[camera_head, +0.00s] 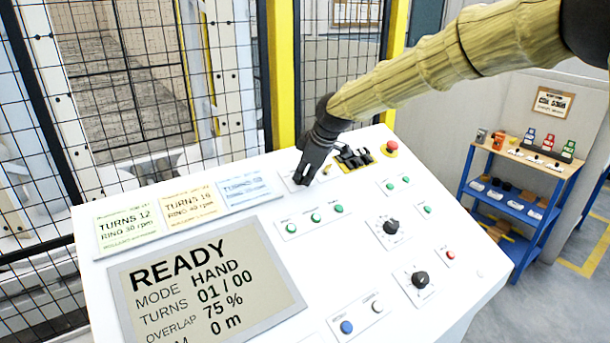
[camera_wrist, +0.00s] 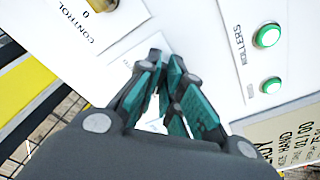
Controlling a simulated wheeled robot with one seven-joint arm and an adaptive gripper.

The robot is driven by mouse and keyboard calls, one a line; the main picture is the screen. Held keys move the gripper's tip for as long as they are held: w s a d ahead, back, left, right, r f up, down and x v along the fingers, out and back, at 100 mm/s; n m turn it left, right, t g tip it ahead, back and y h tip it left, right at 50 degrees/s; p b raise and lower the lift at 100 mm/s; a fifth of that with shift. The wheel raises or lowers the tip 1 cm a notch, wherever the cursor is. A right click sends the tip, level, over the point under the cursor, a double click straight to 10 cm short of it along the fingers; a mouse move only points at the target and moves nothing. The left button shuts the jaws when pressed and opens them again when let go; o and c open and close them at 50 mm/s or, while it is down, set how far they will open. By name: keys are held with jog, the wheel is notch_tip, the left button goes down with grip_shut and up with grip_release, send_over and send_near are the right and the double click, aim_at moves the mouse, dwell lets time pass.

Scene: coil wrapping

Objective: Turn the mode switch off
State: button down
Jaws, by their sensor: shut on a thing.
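The white control panel (camera_head: 330,225) slopes below my arm. My gripper (camera_head: 304,180) is low over its upper middle, at a small white plate (camera_head: 288,181) left of a brass key-like control. In the wrist view my gripper's teal-padded fingers (camera_wrist: 163,97) are close together, pointing at the panel, and shut on a small part that they almost wholly hide. I take this to be the mode switch; its position and label cannot be read. The display (camera_head: 205,285) reads READY, MODE HAND, TURNS 01/00.
The brass control (camera_wrist: 102,5), labelled CONTROL, sits beside my gripper. Green ROLLERS buttons (camera_wrist: 267,36) are on its other side. A red emergency button (camera_head: 391,147) and black knobs (camera_head: 390,226) are further right. A mesh fence (camera_head: 120,90) stands behind; a blue shelf (camera_head: 515,195) is at right.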

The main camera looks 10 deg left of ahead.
jog(key=m+b, duration=0.1)
jog(key=m, duration=0.3)
jog(key=shift+s+m, duration=0.1)
jog(key=shift+m, duration=0.2)
jog(key=shift+s+a+m+t, duration=0.1)
jog(key=shift+m+t, duration=0.3)
jog(key=shift+m, duration=1.4)
jog(key=c, duration=1.6)
grip_release()
jog(key=shift+o, duration=0.2)
jog(key=shift+r, duration=0.1)
jog(key=v, duration=1.2)
jog(key=shift+a, duration=0.1)
